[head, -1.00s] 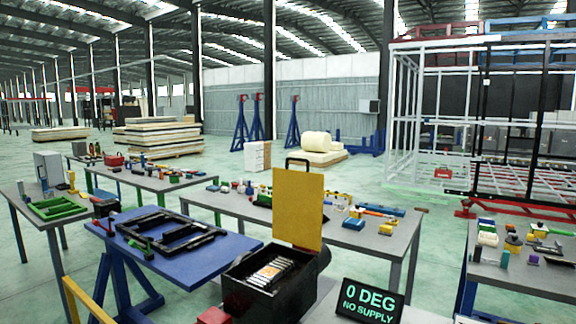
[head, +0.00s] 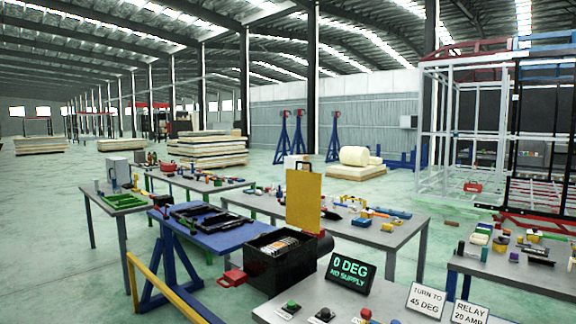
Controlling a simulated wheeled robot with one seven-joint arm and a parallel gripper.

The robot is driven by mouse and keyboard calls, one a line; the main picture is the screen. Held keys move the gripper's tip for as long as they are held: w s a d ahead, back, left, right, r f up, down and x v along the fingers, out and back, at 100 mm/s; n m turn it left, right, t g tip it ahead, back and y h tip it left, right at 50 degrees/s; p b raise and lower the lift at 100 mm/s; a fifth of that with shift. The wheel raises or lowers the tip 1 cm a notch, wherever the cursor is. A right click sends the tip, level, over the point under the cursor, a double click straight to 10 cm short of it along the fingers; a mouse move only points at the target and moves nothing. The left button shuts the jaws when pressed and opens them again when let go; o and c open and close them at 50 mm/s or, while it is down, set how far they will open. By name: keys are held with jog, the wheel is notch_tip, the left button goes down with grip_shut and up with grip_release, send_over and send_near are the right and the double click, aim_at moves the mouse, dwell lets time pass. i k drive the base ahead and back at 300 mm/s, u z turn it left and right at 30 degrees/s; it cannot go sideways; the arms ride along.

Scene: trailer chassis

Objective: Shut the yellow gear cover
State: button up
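The yellow gear cover (head: 303,203) stands upright, open, at the back edge of a black box (head: 268,269). Metallic gear parts (head: 274,246) show inside the open box. My gripper is not in view, and nothing is seen touching the cover.
A grey table (head: 275,312) with buttons and a "0 DEG NO SUPPLY" display (head: 351,271) is in front, right of the box. A yellow rail (head: 165,290) runs at the lower left. A blue table (head: 209,241) and grey tables with tools stand behind. Open floor lies at left.

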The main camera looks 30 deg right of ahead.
aim_at(304, 188)
jog(key=u, duration=0.3)
jog(key=i, duration=2.4)
jog(key=z, duration=1.6)
jog(key=i, duration=0.7)
jog(key=z, duration=0.75)
